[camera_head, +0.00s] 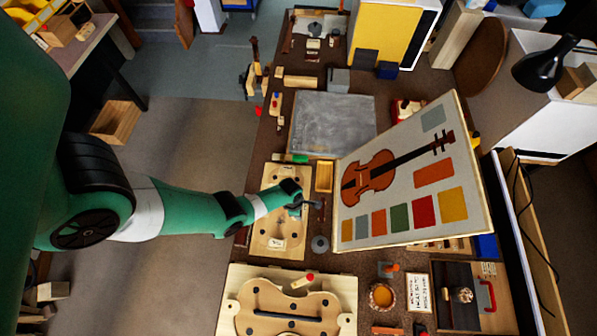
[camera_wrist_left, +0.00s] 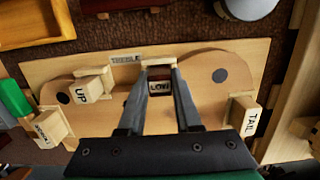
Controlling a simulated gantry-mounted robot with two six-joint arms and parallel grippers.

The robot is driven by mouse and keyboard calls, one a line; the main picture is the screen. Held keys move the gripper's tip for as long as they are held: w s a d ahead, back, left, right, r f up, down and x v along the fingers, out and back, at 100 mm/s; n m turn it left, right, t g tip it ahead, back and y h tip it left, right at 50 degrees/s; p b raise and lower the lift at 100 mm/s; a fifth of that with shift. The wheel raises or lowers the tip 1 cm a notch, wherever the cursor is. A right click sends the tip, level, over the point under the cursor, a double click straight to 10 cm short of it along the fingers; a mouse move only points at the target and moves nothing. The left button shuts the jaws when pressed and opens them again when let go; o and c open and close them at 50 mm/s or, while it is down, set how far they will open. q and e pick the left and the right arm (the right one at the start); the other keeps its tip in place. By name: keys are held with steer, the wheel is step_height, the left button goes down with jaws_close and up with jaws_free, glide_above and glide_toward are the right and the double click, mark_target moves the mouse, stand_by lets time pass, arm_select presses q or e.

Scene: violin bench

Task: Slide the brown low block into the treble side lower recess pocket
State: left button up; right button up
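The brown low block (camera_wrist_left: 160,87), marked LOW, sits between the fingertips of my left gripper (camera_wrist_left: 160,74) in the left wrist view. The fingers lie close along both its sides and appear shut on it. The block is over the waist of the violin mould (camera_wrist_left: 205,82), near the label reading TREBLE (camera_wrist_left: 126,59). The fingers hide the lower recess pocket, so I cannot tell whether the block is inside it. In the head view my left gripper (camera_head: 303,204) is over the right side of the mould's board (camera_head: 262,236). My right gripper is not in view.
A wooden tray (camera_head: 324,176) and a round grey weight (camera_head: 320,244) stand close by on the right. A tilted violin picture board (camera_head: 410,185) rises beyond them.

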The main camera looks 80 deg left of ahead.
arm_select(q)
steer(key=o, duration=0.3)
steer(key=shift+d, duration=0.1)
steer(key=shift+o, duration=0.2)
step_height(320, 180, up, 12)
steer(key=s+p, duration=0.1)
steer(key=p, duration=1)
steer(key=shift+s+a+f+p, duration=0.2)
steer(key=shift+a+p, duration=0.05)
steer(key=shift+p, duration=0.1)
